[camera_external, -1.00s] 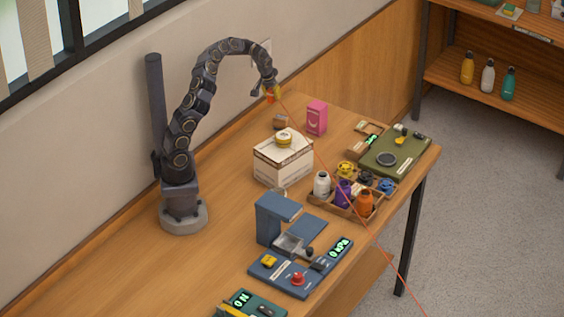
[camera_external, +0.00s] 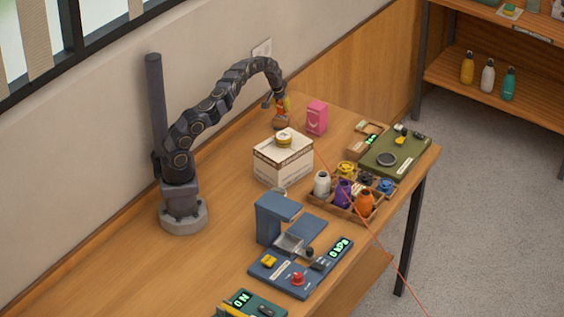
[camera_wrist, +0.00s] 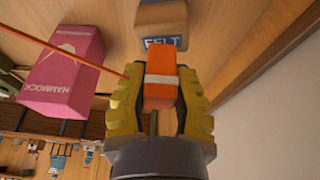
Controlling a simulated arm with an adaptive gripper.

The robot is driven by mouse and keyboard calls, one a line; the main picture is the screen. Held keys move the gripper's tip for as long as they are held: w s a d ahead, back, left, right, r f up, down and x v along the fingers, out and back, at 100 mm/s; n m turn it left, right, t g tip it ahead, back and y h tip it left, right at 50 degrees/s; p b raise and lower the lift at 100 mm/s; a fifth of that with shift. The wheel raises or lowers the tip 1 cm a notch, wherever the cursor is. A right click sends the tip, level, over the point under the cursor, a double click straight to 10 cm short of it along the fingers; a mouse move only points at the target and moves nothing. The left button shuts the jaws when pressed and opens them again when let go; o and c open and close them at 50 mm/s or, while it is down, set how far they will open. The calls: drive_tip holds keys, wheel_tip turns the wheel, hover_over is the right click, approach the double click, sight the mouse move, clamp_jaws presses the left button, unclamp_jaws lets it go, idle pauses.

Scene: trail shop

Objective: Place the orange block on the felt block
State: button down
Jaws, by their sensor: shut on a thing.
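My gripper (camera_wrist: 160,82) has yellow ridged fingers closed on the sides of the orange block (camera_wrist: 161,62). The block has a pale band across it and points away from the wrist. The felt block (camera_wrist: 161,25), tan with a blue FELT label, sits on the table just beyond the orange block's far end in the wrist view. In the external view my gripper (camera_external: 282,103) is low, right above the felt block (camera_external: 281,122). It partly hides the orange block there. I cannot tell whether the two blocks touch.
A pink hammock box (camera_external: 317,118) stands close to the right of the felt block and shows at left in the wrist view (camera_wrist: 62,75). A white carton (camera_external: 283,160) with a yellow roll (camera_external: 284,138) on top stands in front. A thin red line crosses the scene.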

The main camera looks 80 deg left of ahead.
drive_tip(key=shift+f, duration=0.55)
drive_tip(key=c, duration=1)
unclamp_jaws()
drive_tip(key=shift+f, duration=0.1)
drive_tip(key=shift+o, duration=0.2)
drive_tip(key=shift+r, duration=0.5)
drive_tip(key=v, duration=1.1)
drive_tip(key=shift+s+r, duration=0.1)
